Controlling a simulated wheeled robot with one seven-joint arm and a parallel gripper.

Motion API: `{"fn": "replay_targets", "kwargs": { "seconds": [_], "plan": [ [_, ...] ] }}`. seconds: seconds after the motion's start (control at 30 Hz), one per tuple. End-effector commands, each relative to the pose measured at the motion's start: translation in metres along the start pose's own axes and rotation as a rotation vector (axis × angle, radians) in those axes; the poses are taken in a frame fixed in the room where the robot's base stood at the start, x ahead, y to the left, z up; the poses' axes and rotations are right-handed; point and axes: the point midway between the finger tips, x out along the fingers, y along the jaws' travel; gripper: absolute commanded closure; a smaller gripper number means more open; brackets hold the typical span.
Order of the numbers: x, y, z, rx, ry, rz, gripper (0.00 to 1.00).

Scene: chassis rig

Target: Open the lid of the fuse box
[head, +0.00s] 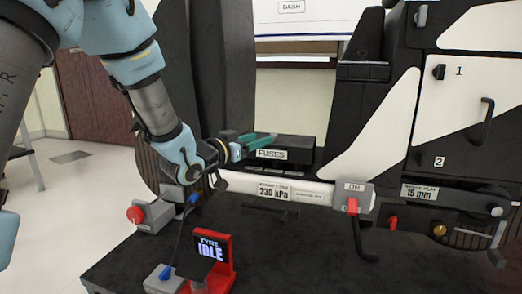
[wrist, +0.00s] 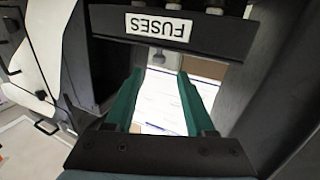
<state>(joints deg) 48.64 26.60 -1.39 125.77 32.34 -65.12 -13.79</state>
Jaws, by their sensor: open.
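The fuse box (head: 298,142) is a low black box on the dark rig, with a white FUSES label (head: 272,154) on its front. Its top looks flat and level, so the lid appears shut. In the wrist view the FUSES label (wrist: 158,26) is upside down on a dark panel at the top. My gripper (head: 274,139) is at the left part of the box, near the label. Its two teal fingers (wrist: 160,74) are apart with nothing between them, and their tips point towards the labelled panel. I cannot tell whether they touch it.
A white bar marked 230 kPa (head: 274,194) runs below the box. A red-framed IDLE display (head: 210,250) and a red-button box (head: 148,213) stand in front. White-black panels (head: 470,100) rise at right.

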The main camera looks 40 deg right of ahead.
Motion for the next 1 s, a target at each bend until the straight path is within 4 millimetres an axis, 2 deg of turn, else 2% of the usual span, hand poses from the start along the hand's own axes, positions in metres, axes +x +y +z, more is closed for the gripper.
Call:
{"fn": "replay_targets", "kwargs": {
  "seconds": [0.23, 0.5, 0.7, 1.0],
  "plan": [
    [0.019, 0.007, 0.003, 0.000, 0.015, 0.019, 0.45],
    [0.069, 0.007, 0.004, 0.000, 0.015, 0.018, 0.45],
    [0.098, 0.007, 0.003, 0.000, 0.014, 0.016, 0.45],
    [0.111, 0.007, 0.001, 0.000, 0.012, 0.015, 0.45]
  ]
}}
